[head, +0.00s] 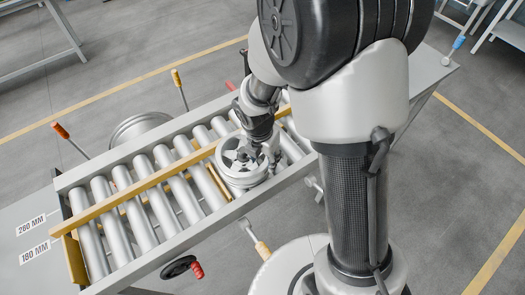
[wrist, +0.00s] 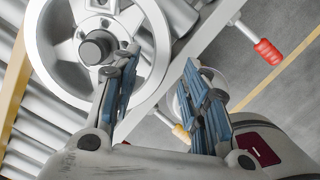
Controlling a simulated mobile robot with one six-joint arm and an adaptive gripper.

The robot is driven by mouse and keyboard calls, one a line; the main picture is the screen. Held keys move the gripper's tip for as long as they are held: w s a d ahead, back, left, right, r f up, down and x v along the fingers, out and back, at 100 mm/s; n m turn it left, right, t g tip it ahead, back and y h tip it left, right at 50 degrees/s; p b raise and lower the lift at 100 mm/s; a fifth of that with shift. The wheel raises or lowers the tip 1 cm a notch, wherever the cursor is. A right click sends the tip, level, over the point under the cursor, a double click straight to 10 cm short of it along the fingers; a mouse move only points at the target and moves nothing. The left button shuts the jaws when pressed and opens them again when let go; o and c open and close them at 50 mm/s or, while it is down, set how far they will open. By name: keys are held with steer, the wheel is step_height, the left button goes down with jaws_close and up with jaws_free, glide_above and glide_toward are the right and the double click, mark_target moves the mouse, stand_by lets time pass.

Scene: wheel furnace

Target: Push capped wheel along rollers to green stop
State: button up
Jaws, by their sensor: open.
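The silver spoked wheel (head: 240,178) lies flat on the rollers (head: 150,218), right of their middle. In the wrist view the wheel (wrist: 157,35) fills the upper left, with a dark grey round cap (wrist: 96,48) at its hub. My gripper (head: 262,158) is low over the wheel's right part in the head view. In the wrist view my gripper (wrist: 160,64) is open with nothing between its fingers. Its left finger overlaps the wheel near the cap; contact cannot be told. The right finger is outside the rim in the picture. I see no green stop.
A yellow rail (head: 150,182) runs lengthwise over the rollers, beside the wheel. A yellow bar (head: 75,260) crosses their left end, near the 260 MM and 180 MM labels. Several coloured-handled levers and a black handwheel (head: 178,266) stick out from the frame.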

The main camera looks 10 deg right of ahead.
mark_target(265, 163)
steer(key=shift+w+d+f+b, duration=0.1)
steer(key=shift+f+b, duration=0.2)
steer(key=shift+f, duration=0.5)
steer(key=shift+w+d+f+b, duration=0.1)
steer(key=shift+f+b, duration=0.15)
steer(key=shift+f, duration=0.55)
steer(key=shift+c, duration=0.3)
jaws_close()
